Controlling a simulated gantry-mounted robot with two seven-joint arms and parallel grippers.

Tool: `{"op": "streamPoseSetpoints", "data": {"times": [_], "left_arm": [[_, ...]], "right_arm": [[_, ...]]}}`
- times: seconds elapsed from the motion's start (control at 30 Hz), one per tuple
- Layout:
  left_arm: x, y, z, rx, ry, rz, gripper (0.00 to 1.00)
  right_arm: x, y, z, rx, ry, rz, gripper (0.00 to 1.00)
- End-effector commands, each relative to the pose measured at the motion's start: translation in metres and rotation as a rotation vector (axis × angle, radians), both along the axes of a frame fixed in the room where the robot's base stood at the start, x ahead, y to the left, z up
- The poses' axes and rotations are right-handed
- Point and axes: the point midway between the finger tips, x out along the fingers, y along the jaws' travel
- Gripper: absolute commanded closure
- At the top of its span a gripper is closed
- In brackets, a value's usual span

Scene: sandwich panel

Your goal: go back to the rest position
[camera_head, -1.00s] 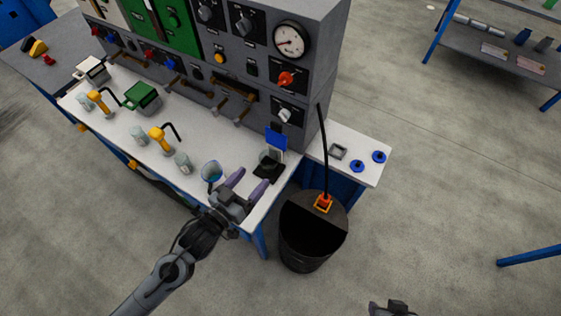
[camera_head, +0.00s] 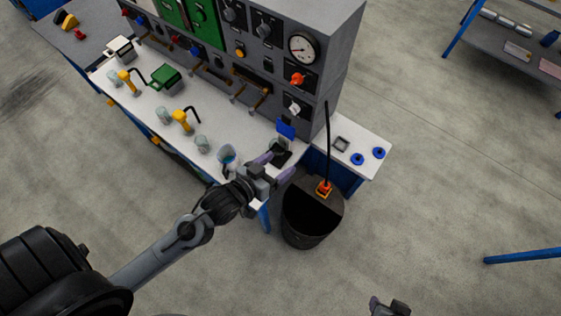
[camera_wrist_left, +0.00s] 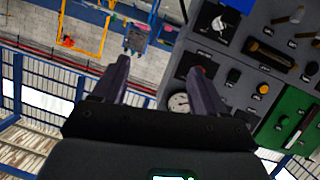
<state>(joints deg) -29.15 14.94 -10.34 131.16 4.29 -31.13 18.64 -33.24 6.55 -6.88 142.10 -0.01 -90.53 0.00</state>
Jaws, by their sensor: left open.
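My left gripper (camera_head: 284,160) is over the right end of the white workbench (camera_head: 240,124), beside a beaker with blue liquid (camera_head: 227,157). Its two purple-grey fingers are apart. In the left wrist view the left gripper (camera_wrist_left: 160,68) is open with nothing between its fingers; the gauge panel (camera_wrist_left: 225,60) shows tilted beyond it. In the head view the fingers partly cover a dark stand (camera_head: 281,157) near a blue plate (camera_head: 285,130). A dark part of my right gripper (camera_head: 388,307) shows at the bottom edge, cut off, its jaws unclear.
A tall grey panel with switches and a gauge (camera_head: 302,46) stands behind the bench. A black bin (camera_head: 301,235) stands right of the gripper, with a side table (camera_head: 366,138) behind it. Yellow-topped tools (camera_head: 180,120) and glass beakers (camera_head: 202,144) stand on the bench.

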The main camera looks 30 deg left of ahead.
Motion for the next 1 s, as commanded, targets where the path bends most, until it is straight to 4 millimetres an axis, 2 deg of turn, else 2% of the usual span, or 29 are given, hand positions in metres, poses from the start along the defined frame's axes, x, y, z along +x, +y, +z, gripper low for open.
{"op": "streamPoseSetpoints", "data": {"times": [0.57,0.67,0.83,0.93,1.0], "left_arm": [[-0.001,0.000,0.005,0.000,0.005,0.001,0.28],[-0.003,0.000,0.016,-0.005,0.011,0.005,0.28],[-0.008,0.000,0.057,-0.032,0.023,0.027,0.28],[-0.021,0.002,0.078,-0.013,0.123,0.041,0.28],[-0.035,0.004,0.083,0.024,0.233,0.040,0.28]], "right_arm": [[0.000,-0.002,0.005,-0.011,0.000,0.006,0.57],[0.000,-0.002,0.017,-0.010,0.003,0.006,0.57],[0.000,-0.002,0.055,-0.008,0.002,0.005,0.57],[0.000,-0.001,0.083,-0.006,0.001,0.003,0.57],[0.000,-0.001,0.098,-0.004,-0.002,0.003,0.57]]}}
